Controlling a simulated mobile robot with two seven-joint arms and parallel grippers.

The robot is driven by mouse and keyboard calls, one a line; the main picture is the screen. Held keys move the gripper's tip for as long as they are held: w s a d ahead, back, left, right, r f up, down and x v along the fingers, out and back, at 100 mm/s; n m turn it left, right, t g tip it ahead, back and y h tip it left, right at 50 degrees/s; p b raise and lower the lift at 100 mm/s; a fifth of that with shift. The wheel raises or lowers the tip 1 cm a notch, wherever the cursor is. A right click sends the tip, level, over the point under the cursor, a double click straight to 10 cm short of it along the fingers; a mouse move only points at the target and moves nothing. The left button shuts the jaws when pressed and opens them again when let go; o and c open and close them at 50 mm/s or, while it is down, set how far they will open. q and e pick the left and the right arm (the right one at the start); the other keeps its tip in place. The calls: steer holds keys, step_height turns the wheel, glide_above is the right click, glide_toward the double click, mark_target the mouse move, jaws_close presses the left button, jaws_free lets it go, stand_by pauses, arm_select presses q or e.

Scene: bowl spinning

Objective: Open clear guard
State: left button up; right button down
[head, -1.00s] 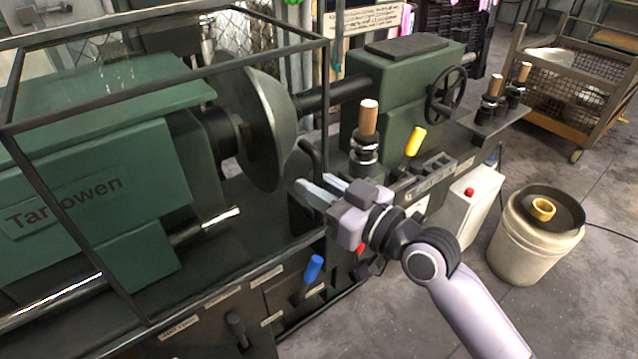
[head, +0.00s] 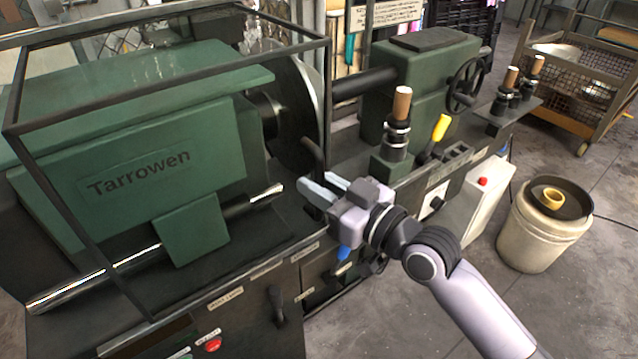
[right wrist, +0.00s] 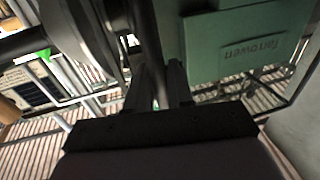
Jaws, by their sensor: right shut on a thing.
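The clear guard (head: 328,95) is a see-through box with a thin black frame over the green lathe headstock. Its dark curved handle (head: 313,152) is at the lower right of the frame. My right gripper (head: 321,189) is shut on this handle. In the right wrist view its two dark fingers (right wrist: 162,80) stand on either side of a dark bar. The fingertips partly hide the handle's lower end. The guard's right edge is close to the large round bowl blank (head: 296,112). My left gripper is not in view.
The green headstock (head: 185,120) is at left. The tailstock (head: 425,75) and a wooden-handled tool post (head: 401,105) stand right of my gripper, beside a yellow-knobbed lever (head: 441,127). A bucket (head: 540,235) and a wire cart (head: 575,85) are farther right on open floor.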

steer(key=shift+a+f, duration=0.1)
stand_by(0.3)
steer(key=c, duration=1.2)
jaws_free()
steer(key=shift+s, duration=0.1)
steer(key=b+v, duration=0.1)
steer(key=v, duration=0.6)
